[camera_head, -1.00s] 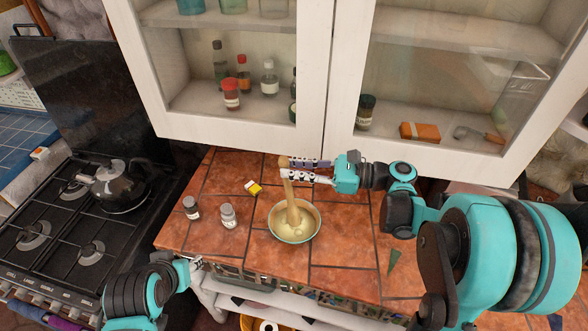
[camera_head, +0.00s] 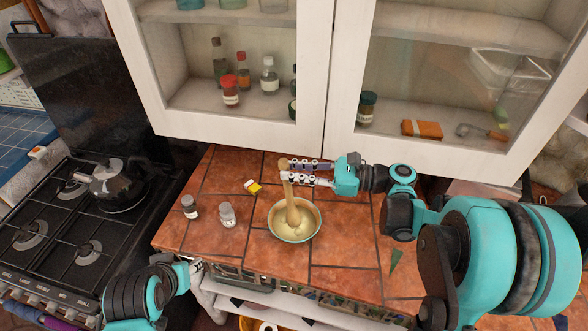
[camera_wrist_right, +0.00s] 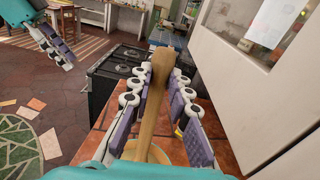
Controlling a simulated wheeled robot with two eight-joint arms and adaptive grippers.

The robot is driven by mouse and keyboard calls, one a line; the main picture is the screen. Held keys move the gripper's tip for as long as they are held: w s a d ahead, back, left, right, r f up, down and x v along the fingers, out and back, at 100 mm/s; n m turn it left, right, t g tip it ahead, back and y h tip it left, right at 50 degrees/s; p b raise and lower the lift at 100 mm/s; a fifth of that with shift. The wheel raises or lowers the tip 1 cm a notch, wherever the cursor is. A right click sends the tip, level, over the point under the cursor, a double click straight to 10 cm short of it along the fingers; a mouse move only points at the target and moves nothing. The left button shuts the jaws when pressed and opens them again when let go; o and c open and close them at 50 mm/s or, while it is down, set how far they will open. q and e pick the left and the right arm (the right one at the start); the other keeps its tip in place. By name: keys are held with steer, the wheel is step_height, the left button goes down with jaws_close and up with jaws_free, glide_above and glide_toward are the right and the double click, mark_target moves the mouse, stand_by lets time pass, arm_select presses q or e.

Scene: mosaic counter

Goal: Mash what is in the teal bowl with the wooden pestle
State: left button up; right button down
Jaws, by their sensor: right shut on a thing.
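The teal bowl (camera_head: 294,240) stands on the tiled counter with pale, yellowish, lumpy contents (camera_head: 304,226) in it. My right gripper (camera_head: 285,171) is shut on the upper part of the wooden pestle (camera_head: 291,203), above the bowl. The pestle is nearly upright, slightly tilted, and its lower end is in the contents. In the right wrist view the pestle (camera_wrist_right: 158,85) runs between the finger pads, and part of the bowl (camera_wrist_right: 176,152) shows below. My left gripper (camera_head: 196,266) is at the counter's front left edge, away from the bowl; its fingers look apart and empty in the right wrist view (camera_wrist_right: 65,32).
Two small jars (camera_head: 189,207) (camera_head: 228,215) and a yellow item (camera_head: 253,187) stand left of the bowl. A green shard-like piece (camera_head: 396,260) lies at the right. Glass-fronted cabinets (camera_head: 230,130) hang close behind the gripper. A stove with a kettle (camera_head: 117,186) is at the left.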

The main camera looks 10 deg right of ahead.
step_height(320, 180, up, 3)
steer(key=p, duration=0.2)
steer(key=shift+r+p, duration=0.15)
steer(key=shift+p, duration=0.25)
step_height(320, 180, up, 6)
steer(key=p, duration=0.4)
steer(key=shift+a, duration=0.3)
stand_by(1.3)
stand_by(0.9)
